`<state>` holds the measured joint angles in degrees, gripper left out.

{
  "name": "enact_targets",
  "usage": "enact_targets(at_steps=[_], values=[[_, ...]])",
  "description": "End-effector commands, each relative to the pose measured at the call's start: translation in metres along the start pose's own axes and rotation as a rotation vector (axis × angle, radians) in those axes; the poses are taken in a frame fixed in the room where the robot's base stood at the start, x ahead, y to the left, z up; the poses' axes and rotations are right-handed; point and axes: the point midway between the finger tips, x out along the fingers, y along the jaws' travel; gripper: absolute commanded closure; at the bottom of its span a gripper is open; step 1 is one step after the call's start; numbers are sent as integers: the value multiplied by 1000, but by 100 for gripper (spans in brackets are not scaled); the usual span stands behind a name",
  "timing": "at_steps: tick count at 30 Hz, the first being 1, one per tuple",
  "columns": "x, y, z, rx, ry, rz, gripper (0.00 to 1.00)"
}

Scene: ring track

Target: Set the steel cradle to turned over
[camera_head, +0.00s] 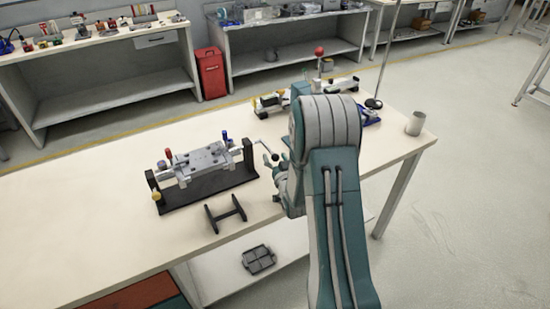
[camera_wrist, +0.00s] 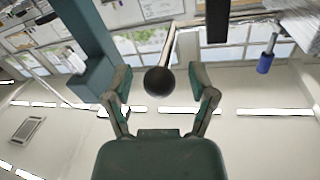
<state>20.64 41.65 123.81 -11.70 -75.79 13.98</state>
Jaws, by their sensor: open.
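The steel cradle (camera_head: 203,160) is a grey metal plate assembly hung between two black end posts on a black base (camera_head: 210,190). It looks roughly level, with its flat plate side up. A crank with a black ball knob (camera_head: 274,158) sticks out at its right end. In the wrist view, the black ball knob (camera_wrist: 159,81) sits between the fingertips of my gripper (camera_wrist: 161,88), with gaps on both sides. My gripper is open. In the head view it shows low beside the crank (camera_head: 263,145), partly hidden by my arm.
A small black H-shaped stand (camera_head: 225,213) lies in front of the cradle. Other fixtures (camera_head: 270,104) stand behind my arm, and a pale cup (camera_head: 415,123) is at the right corner. The bench top (camera_head: 80,220) is clear at left. A dark part (camera_head: 258,260) rests on the lower shelf.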

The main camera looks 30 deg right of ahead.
Motion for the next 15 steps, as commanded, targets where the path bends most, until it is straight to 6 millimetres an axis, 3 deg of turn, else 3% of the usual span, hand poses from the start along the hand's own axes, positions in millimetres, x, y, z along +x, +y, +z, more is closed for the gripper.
enact_targets(at_steps=[7, 12, 15], values=[[1, 0, 0, 0, -1, 0, 27], [1, 0, 0, 0, 0, 0, 100], [1, 0, 0, 0, -1, 0, 100]])
